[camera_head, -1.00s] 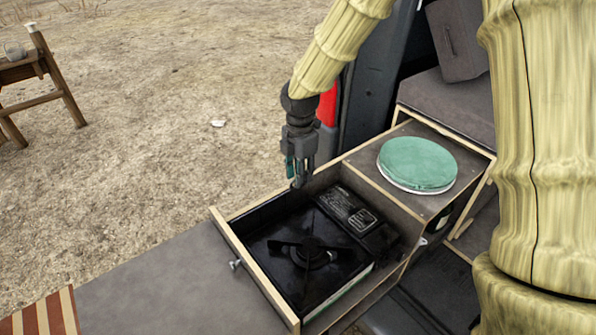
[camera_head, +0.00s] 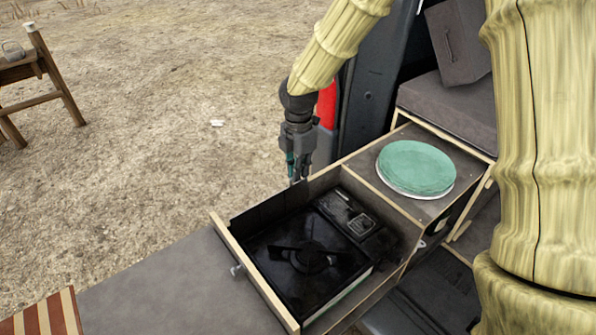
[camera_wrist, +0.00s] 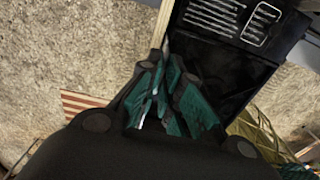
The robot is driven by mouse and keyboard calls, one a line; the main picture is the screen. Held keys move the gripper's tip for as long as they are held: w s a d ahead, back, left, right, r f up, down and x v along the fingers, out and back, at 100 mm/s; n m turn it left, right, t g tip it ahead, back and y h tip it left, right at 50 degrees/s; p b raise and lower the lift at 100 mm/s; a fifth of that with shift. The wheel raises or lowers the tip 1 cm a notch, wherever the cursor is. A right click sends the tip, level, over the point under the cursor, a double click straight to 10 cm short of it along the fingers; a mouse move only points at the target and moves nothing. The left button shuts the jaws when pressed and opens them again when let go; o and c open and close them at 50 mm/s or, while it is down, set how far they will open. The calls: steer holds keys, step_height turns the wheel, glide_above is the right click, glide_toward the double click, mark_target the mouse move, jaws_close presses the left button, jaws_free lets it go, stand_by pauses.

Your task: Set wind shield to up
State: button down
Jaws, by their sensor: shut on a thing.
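The wind shield (camera_head: 266,209) is a thin dark panel along the far-left side of the open drawer, beside the black camping stove (camera_head: 309,262). It stands upright, its upper edge above the drawer's wooden rim. My gripper (camera_head: 297,180) points down at the panel's right end, its teal-padded fingers closed on the top edge. In the wrist view my gripper (camera_wrist: 166,62) has its fingers together around a thin edge beside the stove (camera_wrist: 225,60). The fingers hide the exact contact.
The drawer's front panel (camera_head: 253,275) has a knob. A round green-topped item (camera_head: 415,167) sits on the cabinet to the right. A grey surface (camera_head: 165,285) lies at front left. A wooden stand (camera_head: 42,75) is far left on open sandy ground.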

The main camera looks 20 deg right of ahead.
step_height(320, 180, up, 10)
steer(key=p, duration=0.6)
steer(key=shift+w, duration=0.1)
steer(key=c, duration=1.6)
jaws_free()
steer(key=shift+s+a, duration=0.1)
steer(key=shift+s, duration=0.1)
steer(key=shift+w+f, duration=0.1)
step_height(320, 180, up, 12)
